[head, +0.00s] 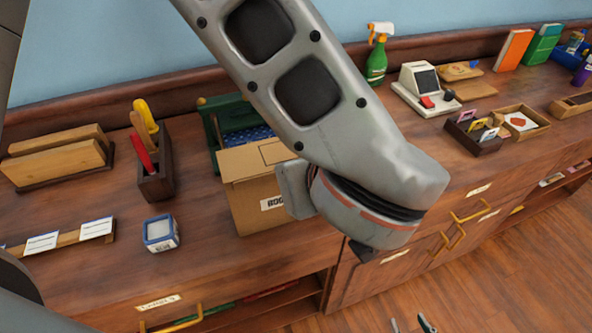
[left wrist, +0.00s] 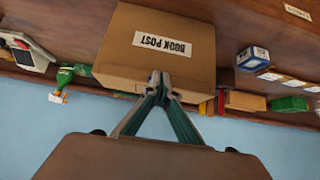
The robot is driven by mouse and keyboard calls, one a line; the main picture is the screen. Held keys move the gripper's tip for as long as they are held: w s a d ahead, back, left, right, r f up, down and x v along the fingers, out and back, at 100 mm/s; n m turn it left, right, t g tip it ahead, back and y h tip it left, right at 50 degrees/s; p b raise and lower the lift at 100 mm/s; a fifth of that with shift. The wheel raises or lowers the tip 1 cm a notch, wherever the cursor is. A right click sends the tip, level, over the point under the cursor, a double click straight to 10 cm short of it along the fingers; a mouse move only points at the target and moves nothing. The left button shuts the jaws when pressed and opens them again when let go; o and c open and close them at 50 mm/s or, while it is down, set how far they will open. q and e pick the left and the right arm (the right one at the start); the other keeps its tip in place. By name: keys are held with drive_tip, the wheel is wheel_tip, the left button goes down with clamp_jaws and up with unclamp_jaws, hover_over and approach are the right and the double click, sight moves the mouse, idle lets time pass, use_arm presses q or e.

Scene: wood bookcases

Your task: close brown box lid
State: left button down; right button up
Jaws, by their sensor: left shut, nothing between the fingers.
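The brown box (head: 246,200) stands on the wooden counter, partly hidden behind my large grey arm link in the head view. Its top panel (head: 247,158) shows, but I cannot tell how far the lid is raised. In the left wrist view the box (left wrist: 125,65) appears upside down, with a "BOOK POST" label. My left gripper (left wrist: 160,88) is shut and empty, its tips at or close to the box's top edge; contact is unclear. Only the tips of my right gripper (head: 411,324) show at the bottom of the head view, apart, over the floor and away from the box.
A green crate (head: 212,120) stands behind the box. To the left are a blue-and-white cube (head: 160,233) and a wooden holder (head: 155,180). A green spray bottle (head: 377,62) and a cash register (head: 422,88) stand to the right. Drawer handles (head: 452,240) project from the counter front.

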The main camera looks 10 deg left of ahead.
drive_tip(key=shift+w+f, duration=0.1)
drive_tip(key=shift+f, duration=0.05)
drive_tip(key=shift+s+a+f, duration=0.1)
drive_tip(key=shift+s+f, duration=0.05)
drive_tip(key=shift+s, duration=0.1)
